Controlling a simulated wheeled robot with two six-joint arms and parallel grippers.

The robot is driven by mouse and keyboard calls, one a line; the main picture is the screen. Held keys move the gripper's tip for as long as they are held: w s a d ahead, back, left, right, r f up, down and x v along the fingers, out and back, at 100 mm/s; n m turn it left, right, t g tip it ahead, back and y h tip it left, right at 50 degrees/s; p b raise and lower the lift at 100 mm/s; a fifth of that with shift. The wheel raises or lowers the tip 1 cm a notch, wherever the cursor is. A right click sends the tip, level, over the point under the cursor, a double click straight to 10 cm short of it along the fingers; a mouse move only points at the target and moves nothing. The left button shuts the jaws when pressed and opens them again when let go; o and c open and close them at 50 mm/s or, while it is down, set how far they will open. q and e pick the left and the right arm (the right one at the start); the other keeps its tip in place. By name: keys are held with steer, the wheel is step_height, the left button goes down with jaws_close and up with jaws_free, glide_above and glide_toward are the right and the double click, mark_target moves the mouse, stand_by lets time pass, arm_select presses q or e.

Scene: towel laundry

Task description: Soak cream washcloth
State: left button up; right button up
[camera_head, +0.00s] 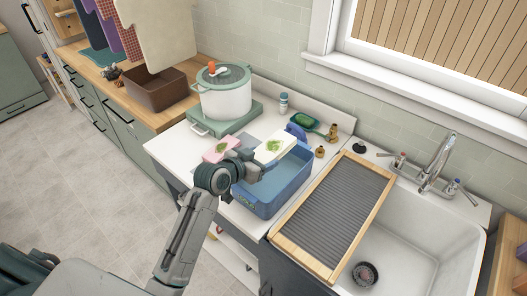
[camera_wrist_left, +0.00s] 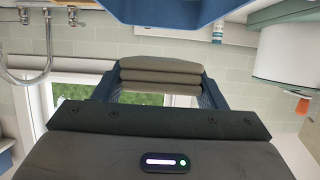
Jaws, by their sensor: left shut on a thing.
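The cream washcloth (camera_head: 275,147), folded and marked with a green stain, is held over the blue basin (camera_head: 262,207) near its back left side. My left gripper (camera_head: 262,168) is shut on it; the wrist view shows the folded layers (camera_wrist_left: 160,76) between the two fingers. The basin stands on the white counter, and its blue wall shows at the top of the wrist view (camera_wrist_left: 175,10). I cannot tell whether the cloth touches the basin or any water. My right gripper is not in view.
A pink cloth (camera_head: 219,149) with a green stain lies left of the basin. A white pot (camera_head: 226,99) stands behind. A green dish (camera_head: 304,120) and small brass items stand behind the basin.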

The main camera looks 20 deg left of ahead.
arm_select(q)
steer(key=f+b, duration=0.1)
steer(key=f, duration=0.1)
steer(key=f+b, duration=0.2)
steer(key=f, duration=0.1)
steer(key=f+b, duration=0.2)
steer(key=f, duration=0.1)
steer(key=shift+w+d+f, duration=0.2)
steer(key=shift+w, duration=0.05)
steer(key=shift+f, duration=0.1)
steer(key=o, duration=0.9)
steer(key=shift+o, duration=0.8)
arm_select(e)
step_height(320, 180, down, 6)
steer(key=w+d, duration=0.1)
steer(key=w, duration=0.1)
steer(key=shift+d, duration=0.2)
